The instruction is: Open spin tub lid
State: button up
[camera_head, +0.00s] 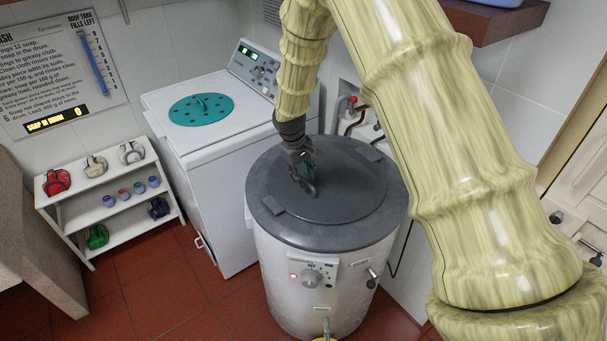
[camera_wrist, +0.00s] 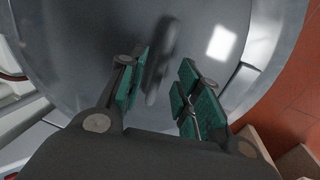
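A round tub (camera_head: 312,290) with a pale metal body stands in the middle of the head view. Its dark grey lid (camera_head: 350,205) lies flat on top; the lid's grey surface also fills much of the wrist view (camera_wrist: 90,40). A dark bar handle (camera_wrist: 158,62) rises from the lid. My gripper (camera_head: 306,180) is low over the lid's middle, pointing down. In the wrist view its two teal-padded fingers (camera_wrist: 160,88) are apart, with the handle between and just beyond them. I cannot tell whether either finger touches it.
A white machine (camera_head: 225,150) with a teal perforated disc (camera_head: 201,109) stands left of the tub. A shelf (camera_head: 105,210) with cups is farther left. Pipes and the wall are close behind the tub. Red tiled floor (camera_head: 150,290) is free in front.

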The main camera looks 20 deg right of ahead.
jog(key=shift+d+f, duration=0.15)
jog(key=shift+f, duration=0.6)
jog(key=shift+c, duration=0.4)
grip_shut()
